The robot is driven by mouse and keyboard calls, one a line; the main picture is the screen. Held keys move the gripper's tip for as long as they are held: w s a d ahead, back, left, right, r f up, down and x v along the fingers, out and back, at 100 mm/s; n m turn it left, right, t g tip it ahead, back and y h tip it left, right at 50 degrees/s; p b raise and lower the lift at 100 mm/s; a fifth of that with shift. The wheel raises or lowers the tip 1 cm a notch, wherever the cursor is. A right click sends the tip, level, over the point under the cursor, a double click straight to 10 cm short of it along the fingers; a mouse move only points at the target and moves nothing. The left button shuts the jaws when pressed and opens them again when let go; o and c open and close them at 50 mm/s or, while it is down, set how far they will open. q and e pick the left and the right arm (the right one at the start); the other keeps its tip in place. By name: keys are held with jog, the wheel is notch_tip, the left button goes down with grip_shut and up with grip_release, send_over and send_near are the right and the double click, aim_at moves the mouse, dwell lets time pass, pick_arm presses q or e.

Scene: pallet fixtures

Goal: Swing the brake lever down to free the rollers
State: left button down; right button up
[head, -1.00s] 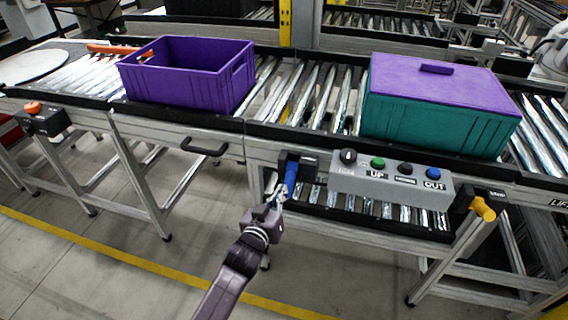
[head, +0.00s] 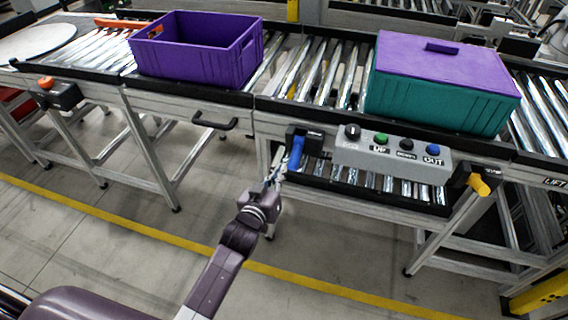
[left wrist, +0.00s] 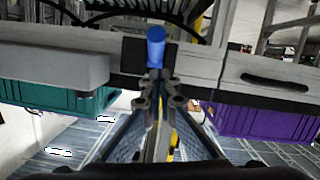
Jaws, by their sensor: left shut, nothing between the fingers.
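A blue lever (head: 297,152) sticks out of a black block at the left end of the button box on the conveyor's front. It slants downward in the head view; I cannot tell how far it has swung. My left gripper (head: 274,176) is shut and empty, just below and left of the lever's free end. In the left wrist view the blue lever (left wrist: 156,47) stands straight beyond the shut fingertips (left wrist: 158,82); a small gap seems to lie between them. A yellow lever (head: 479,184) sits at the box's right. My right gripper is not in view.
The grey button box (head: 392,158) is right of the blue lever. A black handle (head: 214,123) is to the left. An open purple crate (head: 190,62) and a teal crate with purple lid (head: 440,92) sit on the rollers. The floor in front is clear.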

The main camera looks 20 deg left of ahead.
pick_arm(q)
jog(key=s+f+b, duration=0.1)
jog(key=s+f, duration=0.1)
jog(key=s, duration=0.4)
jog(key=shift+a, duration=0.25)
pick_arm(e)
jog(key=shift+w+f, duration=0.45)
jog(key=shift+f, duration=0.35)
pick_arm(q)
jog(key=shift+r, duration=0.1)
jog(key=s+f+m+g, duration=0.15)
jog(key=s+f, duration=0.35)
jog(key=f, duration=0.6)
jog(key=s+f+g, duration=0.3)
jog(key=s+f, duration=0.2)
jog(key=f, duration=0.5)
jog(key=s+f+m+g, duration=0.1)
jog(key=s+f+g, duration=0.3)
jog(key=f, duration=0.7)
jog(key=s+a+f+g, duration=0.2)
jog(key=s+f, duration=0.3)
jog(key=s, duration=0.5)
jog(key=s+a+f+m+g+y, duration=0.1)
jog(key=s+a+f+g, duration=0.1)
jog(key=s+f, duration=0.4)
jog(key=s+a+f+g, duration=0.2)
jog(key=s+f, duration=0.3)
jog(key=s, duration=1.1)
jog(key=shift+s+a+f, duration=0.2)
jog(key=shift+a+f, duration=0.15)
